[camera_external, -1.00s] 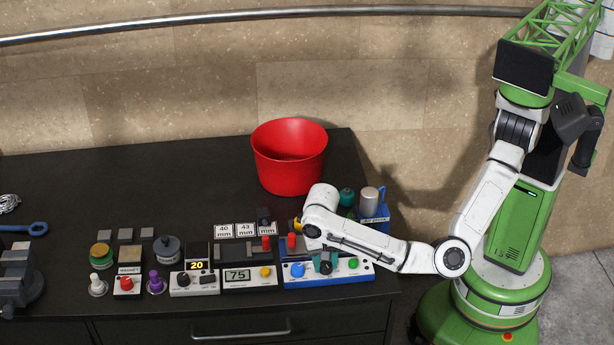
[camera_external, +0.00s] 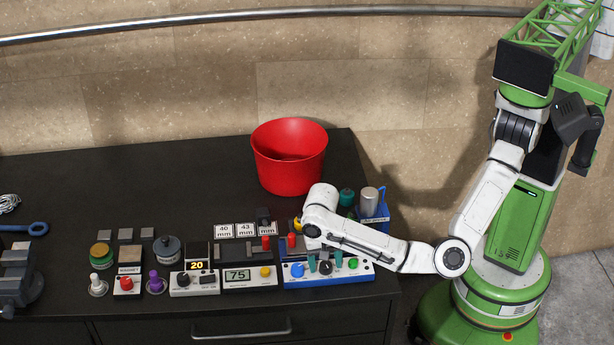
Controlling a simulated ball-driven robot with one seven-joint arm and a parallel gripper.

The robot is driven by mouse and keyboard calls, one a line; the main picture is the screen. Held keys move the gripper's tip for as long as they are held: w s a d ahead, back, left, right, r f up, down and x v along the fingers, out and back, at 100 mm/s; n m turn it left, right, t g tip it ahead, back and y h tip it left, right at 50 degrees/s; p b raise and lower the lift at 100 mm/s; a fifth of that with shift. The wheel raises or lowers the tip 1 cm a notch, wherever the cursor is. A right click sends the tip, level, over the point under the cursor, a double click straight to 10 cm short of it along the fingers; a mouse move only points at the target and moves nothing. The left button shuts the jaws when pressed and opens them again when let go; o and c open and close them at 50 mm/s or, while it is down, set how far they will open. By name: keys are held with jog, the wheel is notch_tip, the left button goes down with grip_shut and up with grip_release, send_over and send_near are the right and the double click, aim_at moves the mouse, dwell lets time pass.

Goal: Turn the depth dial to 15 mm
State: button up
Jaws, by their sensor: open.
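A black dial (camera_external: 326,268) sits on the white-topped, blue-based panel (camera_external: 300,279) at the right of the bench, between a blue knob (camera_external: 297,270) and a green button (camera_external: 353,263). Its scale is too small to read. My gripper (camera_external: 325,262) points down over this dial.
Left of it stand a box reading 75 (camera_external: 237,275) and a box reading 20 (camera_external: 196,265) with a black knob (camera_external: 183,279). Red levers (camera_external: 291,240) rise just behind my gripper. A red bucket (camera_external: 289,160) stands farther back. The bench's back left is clear.

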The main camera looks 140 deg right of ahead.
aim_at(322, 264)
jog(key=shift+r, duration=0.1)
notch_tip(322, 264, up, 11)
jog(key=shift+w+d+f, duration=0.2)
jog(key=shift+w, duration=0.05)
dwell(0.7)
